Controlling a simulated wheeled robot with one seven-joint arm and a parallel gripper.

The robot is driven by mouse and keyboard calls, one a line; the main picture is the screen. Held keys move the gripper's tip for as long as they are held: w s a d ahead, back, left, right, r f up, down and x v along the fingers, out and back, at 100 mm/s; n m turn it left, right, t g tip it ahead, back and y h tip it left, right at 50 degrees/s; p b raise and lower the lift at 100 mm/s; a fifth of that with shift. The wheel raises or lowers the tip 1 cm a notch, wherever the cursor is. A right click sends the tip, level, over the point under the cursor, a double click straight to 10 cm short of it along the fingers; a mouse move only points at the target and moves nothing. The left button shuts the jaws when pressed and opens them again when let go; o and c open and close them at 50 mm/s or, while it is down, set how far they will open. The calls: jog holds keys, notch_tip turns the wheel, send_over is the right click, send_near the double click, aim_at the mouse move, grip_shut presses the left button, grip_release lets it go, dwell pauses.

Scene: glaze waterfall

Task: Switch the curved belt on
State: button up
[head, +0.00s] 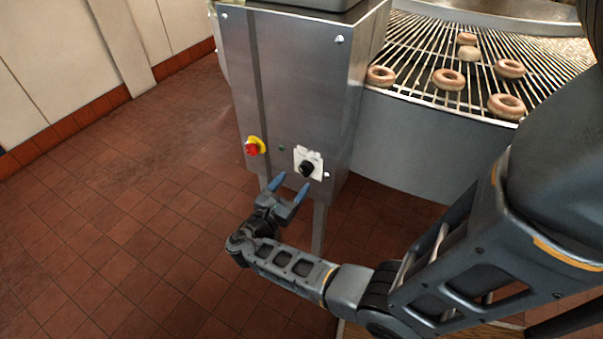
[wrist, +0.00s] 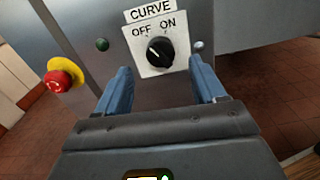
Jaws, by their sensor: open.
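The black rotary knob (wrist: 160,51) sits on a white plate under a CURVE label (wrist: 149,11) in the wrist view. Its pale mark points up and left, toward OFF. The knob also shows on the steel cabinet front in the head view (head: 306,168). My gripper (head: 290,185) is open and empty, just in front of and slightly below the knob. In the wrist view its two blue fingers (wrist: 160,78) stand apart, one on each side of the knob's plate. I cannot tell any touch. The curved belt (head: 437,62) is a wire grid carrying several glazed donuts.
A red stop button (wrist: 59,81) on a yellow base is left of the knob. A small dark green lamp (wrist: 102,44) sits between them. The steel cabinet (head: 290,85) stands on legs. The tiled floor (head: 120,210) left of it is clear.

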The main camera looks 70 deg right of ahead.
aim_at(303, 172)
jog(key=shift+x, duration=2.75)
jog(key=shift+c, duration=0.3)
jog(key=c, duration=1)
